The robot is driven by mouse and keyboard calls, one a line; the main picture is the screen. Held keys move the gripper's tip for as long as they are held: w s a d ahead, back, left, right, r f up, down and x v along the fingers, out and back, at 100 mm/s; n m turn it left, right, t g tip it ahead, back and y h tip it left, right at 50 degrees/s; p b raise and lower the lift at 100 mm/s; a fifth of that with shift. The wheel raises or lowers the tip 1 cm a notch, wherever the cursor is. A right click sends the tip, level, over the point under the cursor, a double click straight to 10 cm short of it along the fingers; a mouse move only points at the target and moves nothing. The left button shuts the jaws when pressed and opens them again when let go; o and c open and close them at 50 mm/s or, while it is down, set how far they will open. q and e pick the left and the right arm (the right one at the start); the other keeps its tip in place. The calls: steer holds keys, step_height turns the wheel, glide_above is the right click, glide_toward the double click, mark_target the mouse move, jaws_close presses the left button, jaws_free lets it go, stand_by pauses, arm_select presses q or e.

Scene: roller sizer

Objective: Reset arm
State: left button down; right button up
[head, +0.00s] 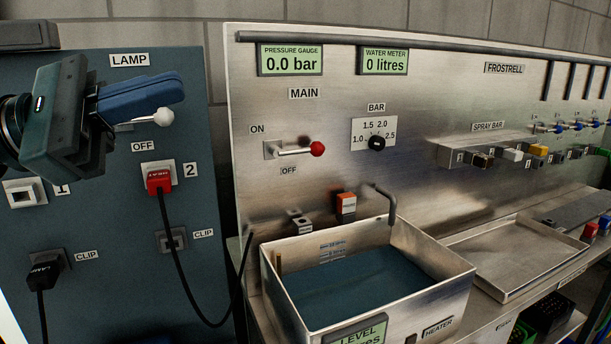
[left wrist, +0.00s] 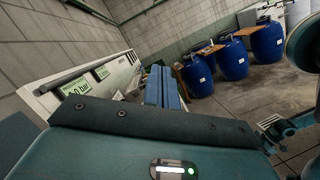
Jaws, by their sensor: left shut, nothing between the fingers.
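My left gripper (head: 182,88) is in the upper left of the head view, in front of the blue-grey lamp panel (head: 100,215). Its blue fingers are together and empty, and they also show in the left wrist view (left wrist: 162,72). They overlap the white-tipped lamp lever (head: 162,116) in the picture; I cannot tell whether they touch it. The lever lies below the LAMP label, above the OFF label. My right gripper is not in view.
A steel panel carries the red-knobbed main lever (head: 317,149) and a black bar dial (head: 376,143). A water-filled basin (head: 440,285) and an empty tray (head: 480,285) stand below. A red plug (head: 158,181) with a black cable sits in socket 2. Blue barrels (left wrist: 268,42) stand farther off.

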arm_select(q)
steer(key=w+a+f+m+t+y, duration=0.2)
steer(key=w+f+m+t+y, duration=0.3)
steer(key=m, duration=0.6)
steer(key=w+a+f+m+t+y, duration=0.25)
steer(key=f+m+t+y, duration=0.3)
steer(key=m, duration=0.55)
steer(key=w+a+f+m+t+y, duration=0.3)
steer(key=f+m+t+y, duration=0.3)
steer(key=m, duration=0.5)
step_height(320, 180, down, 18)
steer(key=s+a+f+n+g+y, duration=0.1)
steer(key=s+a+n+g+y, duration=0.15)
steer(key=n+g+y, duration=0.55)
steer(key=s+d+f+n+g+h, duration=0.3)
steer(key=s+f+n+g, duration=0.2)
steer(key=s+f, duration=0.55)
steer(key=s+d+f+n+g+h, duration=0.25)
steer(key=s+f+n+g, duration=0.3)
steer(key=s+f, duration=0.45)
steer(key=w+d+f+m+t+h, duration=0.2)
steer(key=w+d+f+t, duration=0.3)
steer(key=d+t, duration=0.1)
steer(key=shift+d+t+h, duration=0.3)
steer(key=shift+d+h, duration=0.1)
steer(key=shift+d, duration=0.2)
